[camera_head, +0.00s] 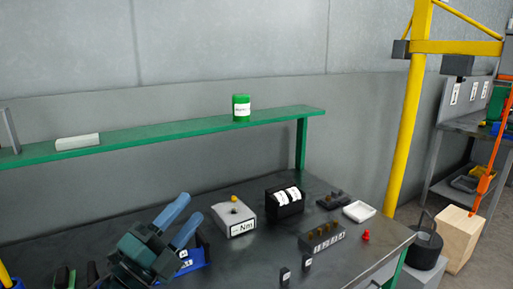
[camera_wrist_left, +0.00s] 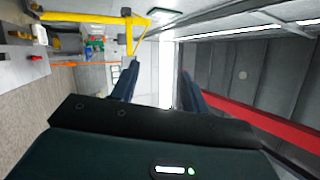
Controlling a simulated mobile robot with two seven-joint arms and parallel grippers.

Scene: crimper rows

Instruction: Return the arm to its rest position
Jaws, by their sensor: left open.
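My left gripper (camera_head: 180,221) shows at the lower left of the head view, raised in front of the workbench. Its two blue fingers are apart, with nothing between them. In the left wrist view the fingers (camera_wrist_left: 158,88) point away from the camera, spread and empty, toward the wall and the yellow frame. The arm behind the wrist is mostly out of frame in the head view. My right gripper is not in either view.
The dark workbench (camera_head: 260,262) holds a box marked Nm (camera_head: 236,218), a black label holder (camera_head: 284,203), a numbered block (camera_head: 321,238), a white dish (camera_head: 359,211) and a red piece (camera_head: 366,236). A blue holder (camera_head: 196,261) is close beside the gripper. A green shelf (camera_head: 180,133) runs above.

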